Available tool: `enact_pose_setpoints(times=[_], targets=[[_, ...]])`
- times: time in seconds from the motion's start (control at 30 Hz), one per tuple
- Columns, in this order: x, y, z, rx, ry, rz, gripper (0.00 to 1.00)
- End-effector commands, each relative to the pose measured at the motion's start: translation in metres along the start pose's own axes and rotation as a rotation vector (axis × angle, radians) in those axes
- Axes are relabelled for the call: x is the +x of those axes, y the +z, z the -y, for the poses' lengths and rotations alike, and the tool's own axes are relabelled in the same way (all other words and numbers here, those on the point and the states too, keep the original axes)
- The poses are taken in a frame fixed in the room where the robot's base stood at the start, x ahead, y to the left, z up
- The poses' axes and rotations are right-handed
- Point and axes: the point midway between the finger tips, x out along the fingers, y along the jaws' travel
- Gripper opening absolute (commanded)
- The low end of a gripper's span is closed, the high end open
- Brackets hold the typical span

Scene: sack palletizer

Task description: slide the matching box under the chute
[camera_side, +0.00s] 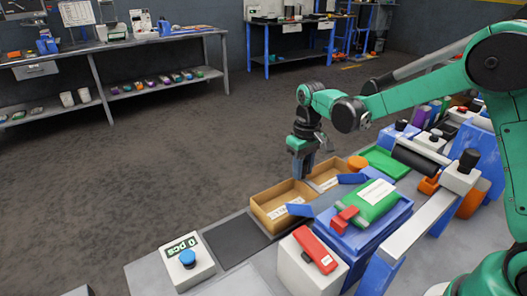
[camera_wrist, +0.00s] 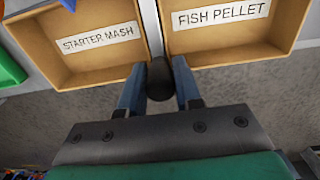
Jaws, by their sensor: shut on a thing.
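Two tan open boxes stand side by side. In the wrist view the left box (camera_wrist: 85,80) is labelled STARTER MASH and the right box (camera_wrist: 228,54) FISH PELLET. Both look empty. In the side view are a front box (camera_side: 268,222) and a back box (camera_side: 333,183); their labels are too small to read. My gripper (camera_side: 303,172) is low at the boxes' aisle side, near where they meet. In the wrist view my gripper (camera_wrist: 158,84) has its fingers about a dark rounded knob (camera_wrist: 160,76) by the boxes' near walls. The blue chute (camera_side: 301,210) slopes over the front box.
A blue machine with a green top (camera_side: 372,205) and a white card stands right of the boxes. A red switch on a white block (camera_side: 315,248) is in front. A counter box (camera_side: 187,262) reads 0 pcs. A dark mat (camera_side: 234,240) lies bare before the front box.

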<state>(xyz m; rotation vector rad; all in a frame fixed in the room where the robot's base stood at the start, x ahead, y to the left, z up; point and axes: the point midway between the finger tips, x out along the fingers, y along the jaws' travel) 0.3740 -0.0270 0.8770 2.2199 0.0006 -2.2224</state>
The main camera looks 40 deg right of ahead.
Motion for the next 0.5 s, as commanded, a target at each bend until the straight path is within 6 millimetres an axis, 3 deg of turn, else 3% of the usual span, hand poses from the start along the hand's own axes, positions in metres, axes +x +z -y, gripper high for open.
enact_pose_setpoints(times=[0.5], targets=[[0.0,0.0,0.041,-0.002,0.0,-0.003,0.0]])
